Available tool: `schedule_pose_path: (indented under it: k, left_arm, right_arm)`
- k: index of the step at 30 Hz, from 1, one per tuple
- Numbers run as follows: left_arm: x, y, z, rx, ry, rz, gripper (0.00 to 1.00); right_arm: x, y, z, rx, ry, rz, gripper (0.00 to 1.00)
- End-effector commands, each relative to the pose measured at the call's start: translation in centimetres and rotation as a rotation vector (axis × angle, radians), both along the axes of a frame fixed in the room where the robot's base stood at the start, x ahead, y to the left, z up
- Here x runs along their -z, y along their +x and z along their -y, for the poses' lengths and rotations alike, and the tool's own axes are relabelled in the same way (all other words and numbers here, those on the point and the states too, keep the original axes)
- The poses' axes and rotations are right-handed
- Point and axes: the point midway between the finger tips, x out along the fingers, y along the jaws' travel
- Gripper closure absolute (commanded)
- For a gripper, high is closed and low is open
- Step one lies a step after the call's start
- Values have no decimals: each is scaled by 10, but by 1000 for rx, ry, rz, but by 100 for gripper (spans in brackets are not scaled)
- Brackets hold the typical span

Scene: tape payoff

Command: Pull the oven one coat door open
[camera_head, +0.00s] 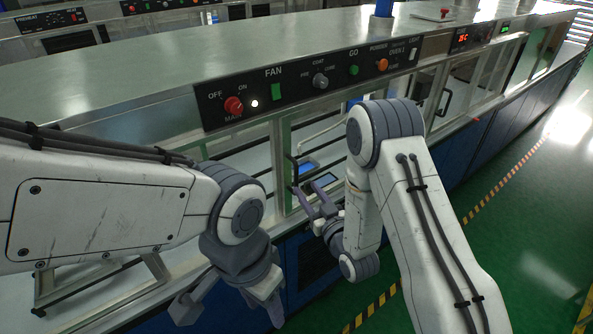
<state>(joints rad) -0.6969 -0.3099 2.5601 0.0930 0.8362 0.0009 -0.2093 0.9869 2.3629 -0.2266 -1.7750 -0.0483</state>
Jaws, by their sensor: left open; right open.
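A long machine with framed glass doors runs diagonally through the head view. The oven one coat door seems to be the metal-framed door (280,145) below the control panel. It looks closed, though my arms hide part of it. A dark upright handle (293,171) shows beside its frame. My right gripper (309,193) is open at this handle, with its fingers close to the lower end; I cannot tell whether they touch. My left gripper (231,308) is open and empty, lower down in front of the blue lower cabinets.
The black control panel (300,88) carries a red knob (233,106), a grey knob (320,81), and green and orange controls. Green floor (520,190) with a striped line is free at the right.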

Motion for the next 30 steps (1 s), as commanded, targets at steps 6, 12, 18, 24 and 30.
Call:
schedule_pose_path:
  k: [6, 12, 18, 24, 30]
  left_arm:
    - [-24, 0, 0, 4, 0, 0, 50]
    - [-34, 0, 0, 6, 0, 1, 50]
    - [-36, 0, 0, 6, 0, 1, 50]
    - [-36, 0, 0, 6, 0, 1, 50]
    - [-36, 0, 0, 6, 0, 1, 50]
  right_arm:
    - [-5, 38, -18, -2, 0, 1, 53]
    - [-3, 61, -29, -1, -1, 0, 53]
    - [-1, 70, -33, -1, 0, -1, 53]
    - [0, 70, -33, -1, 0, -1, 53]
    - [0, 70, -33, -1, 0, -1, 100]
